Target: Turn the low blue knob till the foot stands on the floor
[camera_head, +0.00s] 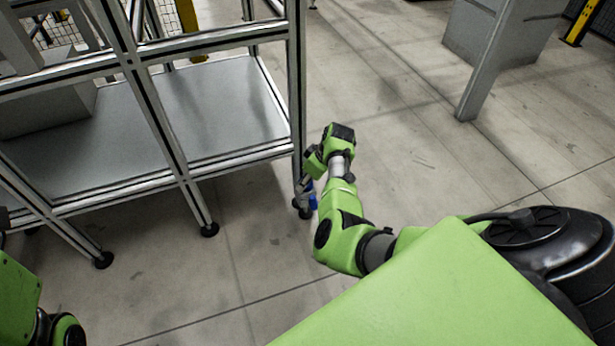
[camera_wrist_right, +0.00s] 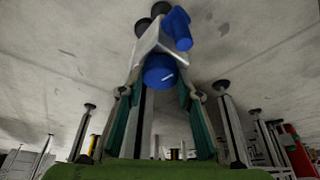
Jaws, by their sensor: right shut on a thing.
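My right gripper (camera_head: 306,187) is low at the near right corner post of the metal frame, pointing down. In the right wrist view, where the floor is at the top, its fingers (camera_wrist_right: 159,85) are shut on a blue knob (camera_wrist_right: 160,72). A second blue knob (camera_wrist_right: 178,28) sits on a pale bracket (camera_wrist_right: 153,42) beyond it. Blue also shows beside the gripper in the head view (camera_head: 312,201). A black foot (camera_head: 304,213) is under the corner post; I cannot tell whether it touches the floor. My left gripper is out of view.
The aluminium frame (camera_head: 160,102) with a grey shelf (camera_head: 215,105) fills the left; its other posts end in black feet (camera_head: 209,230). A grey column (camera_head: 490,75) stands at the upper right. The floor (camera_head: 420,160) between is clear.

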